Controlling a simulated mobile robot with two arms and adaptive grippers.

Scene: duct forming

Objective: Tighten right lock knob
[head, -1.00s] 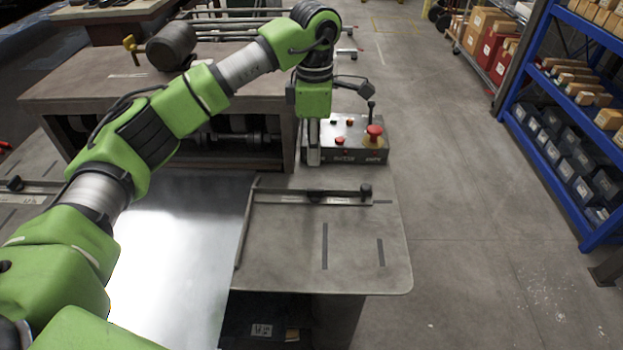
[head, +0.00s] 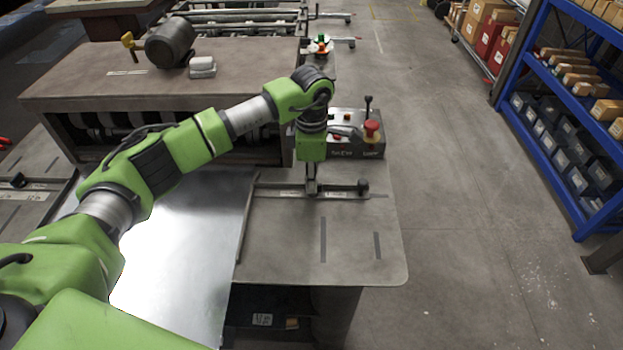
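The right lock knob (head: 363,186) is a small black knob at the right end of the right guide bar (head: 335,192), on the grey side table. My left gripper (head: 311,189) points down at the middle of the bar, left of the knob and apart from it. Its fingers look narrow from this angle, and I cannot tell whether they are open or touch the bar. My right gripper is not in view.
A control box (head: 350,140) with a red emergency button (head: 371,128) and a black lever stands just behind the bar. A shiny metal sheet (head: 180,260) lies to the left. The side table (head: 290,240) is clear in front of the bar. Blue shelving (head: 525,60) stands far right.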

